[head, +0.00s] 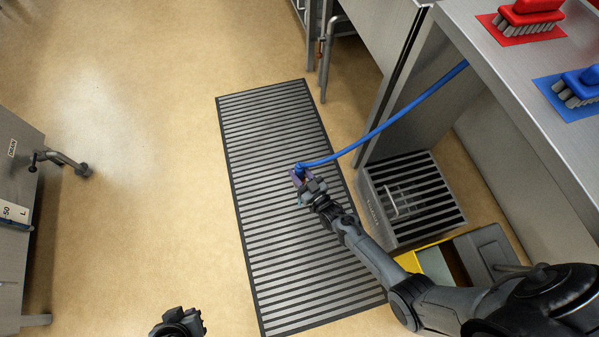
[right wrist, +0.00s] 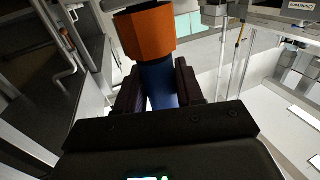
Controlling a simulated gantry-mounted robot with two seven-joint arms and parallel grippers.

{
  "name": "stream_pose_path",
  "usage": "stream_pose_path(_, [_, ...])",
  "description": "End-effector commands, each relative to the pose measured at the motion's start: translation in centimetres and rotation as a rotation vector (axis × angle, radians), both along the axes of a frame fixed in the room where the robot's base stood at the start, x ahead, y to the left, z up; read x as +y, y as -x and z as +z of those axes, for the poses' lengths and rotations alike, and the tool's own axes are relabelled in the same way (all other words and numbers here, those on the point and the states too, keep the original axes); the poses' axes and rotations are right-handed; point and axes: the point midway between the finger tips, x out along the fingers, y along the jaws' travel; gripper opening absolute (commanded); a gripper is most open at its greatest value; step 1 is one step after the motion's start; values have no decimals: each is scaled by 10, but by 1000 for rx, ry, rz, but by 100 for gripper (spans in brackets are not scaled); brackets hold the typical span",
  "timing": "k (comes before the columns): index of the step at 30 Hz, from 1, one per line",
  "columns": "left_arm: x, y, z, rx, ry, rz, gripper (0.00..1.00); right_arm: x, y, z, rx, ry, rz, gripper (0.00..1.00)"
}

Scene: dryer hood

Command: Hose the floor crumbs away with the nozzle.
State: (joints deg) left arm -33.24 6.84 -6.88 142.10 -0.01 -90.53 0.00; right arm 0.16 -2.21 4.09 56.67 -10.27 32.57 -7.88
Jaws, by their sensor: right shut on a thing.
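My right gripper (head: 302,178) is shut on the nozzle (head: 298,169) above the long slatted floor grate (head: 250,215). A blue hose (head: 385,125) runs from the nozzle up to the right, past the steel counter's edge. In the right wrist view the nozzle shows a blue body and an orange collar (right wrist: 146,35), with the blue part between the dark fingers of my right gripper (right wrist: 160,85). My left gripper (head: 180,322) is at the bottom edge of the head view, and its jaws cannot be made out. I cannot make out any crumbs on the tan floor (head: 140,190).
A steel counter (head: 480,30) at the upper right holds a red brush (head: 527,18) and a blue brush (head: 580,85). A slatted steel box (head: 385,225) and a yellow-edged bin (head: 415,263) stand below it. A steel tank (head: 15,190) with a tap stands left. The left floor is clear.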

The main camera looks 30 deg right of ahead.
Motion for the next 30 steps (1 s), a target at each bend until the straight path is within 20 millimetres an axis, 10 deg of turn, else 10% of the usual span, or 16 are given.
stream_pose_path(30, [-2,0,-16,0,7,4,0,-7,-32,1,-4,0,0,7])
